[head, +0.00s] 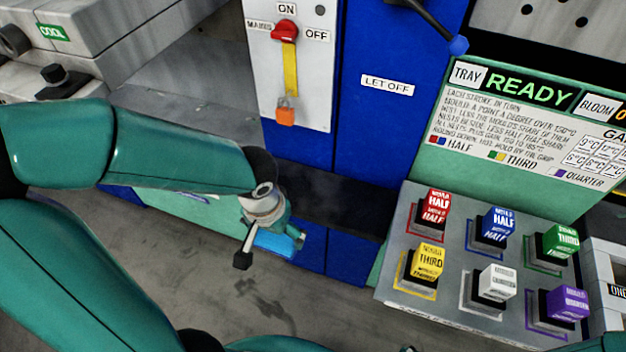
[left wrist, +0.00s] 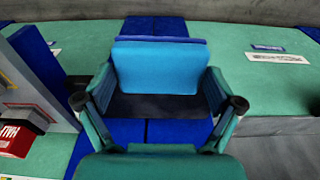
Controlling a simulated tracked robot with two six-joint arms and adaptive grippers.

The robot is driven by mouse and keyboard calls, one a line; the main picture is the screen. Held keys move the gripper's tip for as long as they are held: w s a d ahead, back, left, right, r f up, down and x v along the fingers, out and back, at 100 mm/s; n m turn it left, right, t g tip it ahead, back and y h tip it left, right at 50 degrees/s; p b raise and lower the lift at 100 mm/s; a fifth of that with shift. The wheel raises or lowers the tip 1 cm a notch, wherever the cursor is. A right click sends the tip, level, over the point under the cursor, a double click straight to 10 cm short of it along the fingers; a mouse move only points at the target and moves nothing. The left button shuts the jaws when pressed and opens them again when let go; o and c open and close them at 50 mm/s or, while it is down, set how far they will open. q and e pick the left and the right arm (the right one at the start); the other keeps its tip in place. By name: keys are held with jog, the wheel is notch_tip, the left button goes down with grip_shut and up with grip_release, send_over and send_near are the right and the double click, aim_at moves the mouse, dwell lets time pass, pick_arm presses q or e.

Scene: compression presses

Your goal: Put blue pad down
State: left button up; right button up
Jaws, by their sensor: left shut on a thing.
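The blue pad (left wrist: 160,67) is a light blue slab between the two fingers of my left gripper (left wrist: 160,100) in the left wrist view. The fingers stand at its left and right sides and are shut on it. In the head view my left gripper (head: 272,238) is low in front of the blue press, and part of the pad (head: 276,244) shows under it. A dark strip and a blue band lie below the pad in the wrist view. I cannot tell whether the pad touches a surface. My right gripper is not in view.
A grey tray (head: 388,283) at the right holds several coloured labelled blocks. Behind it a green panel (head: 465,195) reads READY. Grey floor (head: 300,310) is below.

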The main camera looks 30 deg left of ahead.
pick_arm(q)
jog(key=p, duration=0.6)
send_over(309, 188)
jog(key=shift+s+d+f+p, duration=0.15)
jog(key=shift+s+f, duration=0.1)
jog(key=shift+f, duration=0.3)
jog(key=shift+s+f+p, duration=0.15)
jog(key=shift+s+f, duration=0.05)
jog(key=shift+f, duration=0.3)
jog(key=shift+f+p, duration=0.6)
jog(key=shift+f, duration=1.4)
jog(key=shift+w+f, duration=0.2)
jog(key=shift+f, duration=0.15)
jog(key=shift+f, duration=0.1)
jog(key=o, duration=0.4)
jog(key=shift+o, duration=0.8)
